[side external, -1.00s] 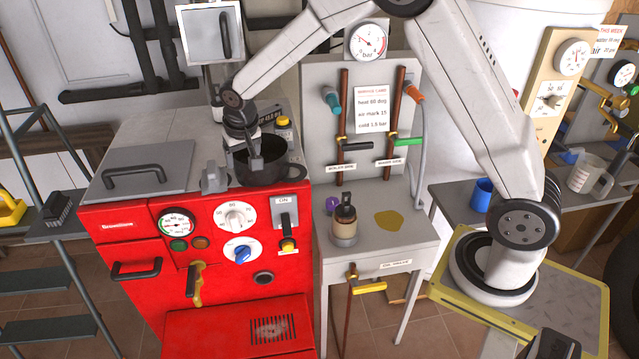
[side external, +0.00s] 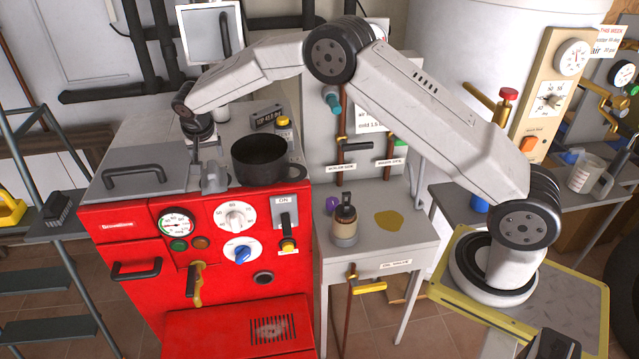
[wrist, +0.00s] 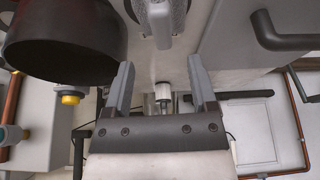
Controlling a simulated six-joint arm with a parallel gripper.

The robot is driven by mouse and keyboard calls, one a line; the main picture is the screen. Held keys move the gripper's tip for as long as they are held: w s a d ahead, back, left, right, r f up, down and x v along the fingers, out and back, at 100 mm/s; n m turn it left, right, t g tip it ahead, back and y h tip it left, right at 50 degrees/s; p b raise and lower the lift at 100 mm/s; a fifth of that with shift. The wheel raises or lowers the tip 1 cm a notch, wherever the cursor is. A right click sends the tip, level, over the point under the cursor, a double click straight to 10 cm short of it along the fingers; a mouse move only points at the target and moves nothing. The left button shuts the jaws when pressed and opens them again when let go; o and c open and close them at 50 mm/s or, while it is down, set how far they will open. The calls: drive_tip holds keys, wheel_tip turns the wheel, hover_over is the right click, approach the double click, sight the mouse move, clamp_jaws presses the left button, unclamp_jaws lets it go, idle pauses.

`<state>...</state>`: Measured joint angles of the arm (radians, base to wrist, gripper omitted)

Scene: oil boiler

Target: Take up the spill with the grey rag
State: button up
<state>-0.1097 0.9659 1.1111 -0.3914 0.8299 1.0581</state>
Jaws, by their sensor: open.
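The spill (side external: 389,221) is a flat yellow-brown patch on the small grey table, to the right of an oil can. A small grey upright thing (side external: 213,178) stands on the red boiler's top, left of the black pot. It may be the grey rag, but I cannot tell; a mottled grey piece (wrist: 160,22) shows at the top of the wrist view. My gripper (wrist: 160,62) is open and empty, its fingers pointing toward that piece. In the side view my gripper (side external: 197,150) is low over the boiler top, left of the pot, partly hard to make out.
The black pot (side external: 260,161) stands close to the right of my gripper. A grey lid with a black handle (side external: 137,176) lies to its left. The oil can (side external: 345,224) stands left of the spill. Pipes with valve handles (side external: 357,146) rise behind the table.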

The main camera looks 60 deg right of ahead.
sight(211, 168)
drive_tip(key=shift+x, duration=1.25)
drive_tip(key=shift+x, duration=2.6)
drive_tip(key=shift+a, duration=0.2)
clamp_jaws()
